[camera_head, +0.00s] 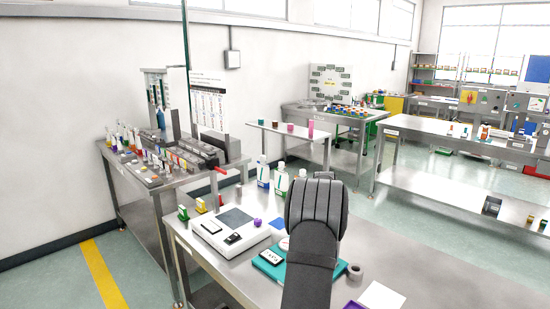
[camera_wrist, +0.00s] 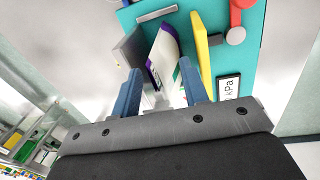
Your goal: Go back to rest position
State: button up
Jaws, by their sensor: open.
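In the head view my dark grey wrist and gripper (camera_head: 315,215) rise over the front table, and the fingers are hidden behind the wrist. In the wrist view my gripper (camera_wrist: 160,85) shows two blue fingers, spread apart. A white piece with purple and green edges (camera_wrist: 165,52) shows past the fingertips, and I cannot tell how far off it is. A teal panel (camera_wrist: 252,60) lies behind it, with a yellow bar (camera_wrist: 203,50) and a kPa display (camera_wrist: 229,88).
The steel front table (camera_head: 215,262) holds a white device (camera_head: 208,224), a small purple part (camera_head: 257,222), a grey ring (camera_head: 354,271) and a white sheet (camera_head: 382,297). White bottles (camera_head: 281,180) stand at its back edge. A side table (camera_head: 165,180) is crowded.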

notch_tip(320, 180, up, 4)
jog(key=shift+r, duration=0.1)
jog(key=s+d+r, duration=0.7)
jog(key=s+d, duration=0.2)
jog(key=s+d+f, duration=0.1)
jog(key=s+d, duration=1.1)
jog(key=s, duration=0.4)
jog(key=s+d+f, duration=0.1)
jog(key=s+d, duration=0.1)
jog(key=s, duration=0.9)
jog(key=s+d+f, duration=0.2)
jog(key=s+d, duration=0.1)
jog(key=s, duration=0.8)
jog(key=shift+d+m, duration=0.3)
jog(key=shift+m, duration=0.1)
